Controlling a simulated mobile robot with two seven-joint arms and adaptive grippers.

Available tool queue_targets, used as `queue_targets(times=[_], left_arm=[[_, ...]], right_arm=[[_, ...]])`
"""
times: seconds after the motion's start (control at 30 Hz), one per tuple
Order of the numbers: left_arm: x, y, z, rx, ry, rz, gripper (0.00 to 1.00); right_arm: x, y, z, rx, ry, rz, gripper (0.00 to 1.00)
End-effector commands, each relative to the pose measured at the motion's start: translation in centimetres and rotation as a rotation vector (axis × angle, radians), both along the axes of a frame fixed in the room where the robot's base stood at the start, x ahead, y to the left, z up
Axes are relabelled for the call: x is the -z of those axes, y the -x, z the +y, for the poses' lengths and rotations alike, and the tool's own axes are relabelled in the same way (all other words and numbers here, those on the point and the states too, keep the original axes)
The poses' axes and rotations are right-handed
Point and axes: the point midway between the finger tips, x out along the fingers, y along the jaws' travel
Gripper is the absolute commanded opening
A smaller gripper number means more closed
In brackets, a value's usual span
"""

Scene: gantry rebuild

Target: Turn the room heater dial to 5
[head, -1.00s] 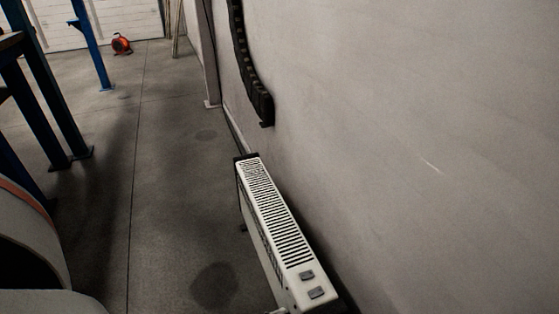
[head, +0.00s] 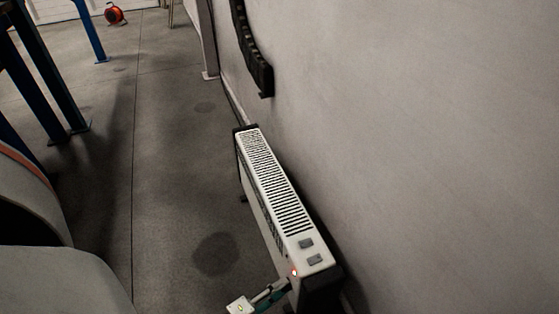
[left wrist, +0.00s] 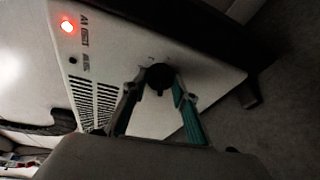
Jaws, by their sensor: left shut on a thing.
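The room heater (head: 268,185) is a long white unit with a slotted top, standing along the wall. Two grey switches lie at the near end of its top. My left gripper (head: 280,287) is at the front of its near end. In the left wrist view, the heater (left wrist: 95,40) fills the upper left. My left gripper (left wrist: 157,88) has its green-edged fingers on both sides of the round black dial (left wrist: 159,75) and is shut on it. The dial's numbers and setting cannot be read. My right gripper is not in view.
A red light (left wrist: 67,27) glows on the heater's front. The wall (head: 420,130) runs close behind the heater, with a black cable chain (head: 252,50) on it. Blue posts (head: 88,30) stand at left, and a red reel (head: 114,14) lies far back. The floor in front is clear.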

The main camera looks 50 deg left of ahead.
Motion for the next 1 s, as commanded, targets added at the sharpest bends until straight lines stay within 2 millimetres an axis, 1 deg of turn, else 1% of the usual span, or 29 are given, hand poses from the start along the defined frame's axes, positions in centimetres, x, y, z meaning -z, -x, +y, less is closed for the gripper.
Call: queue_targets(times=[0.2, 0.67, 0.7, 0.73, 0.77, 1.0], left_arm=[[0.08, 0.01, -0.02, 0.001, -0.057, -0.023, 0.06], [0.09, 0.03, -0.01, 0.0, -0.067, -0.028, 0.06], [0.09, 0.03, -0.01, 0.0, -0.067, -0.028, 0.35], [0.09, 0.03, -0.01, 0.0, -0.067, -0.028, 0.43], [0.09, 0.03, -0.01, 0.0, -0.067, -0.028, 0.44], [0.07, 0.02, 0.0, 0.0, -0.067, -0.028, 0.44]], right_arm=[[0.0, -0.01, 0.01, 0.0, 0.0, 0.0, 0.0], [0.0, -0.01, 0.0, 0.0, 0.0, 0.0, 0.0], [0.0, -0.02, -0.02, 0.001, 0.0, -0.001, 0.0], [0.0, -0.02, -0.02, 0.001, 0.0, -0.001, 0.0], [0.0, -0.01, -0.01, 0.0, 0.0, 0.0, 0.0], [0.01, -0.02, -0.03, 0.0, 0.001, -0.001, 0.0]])
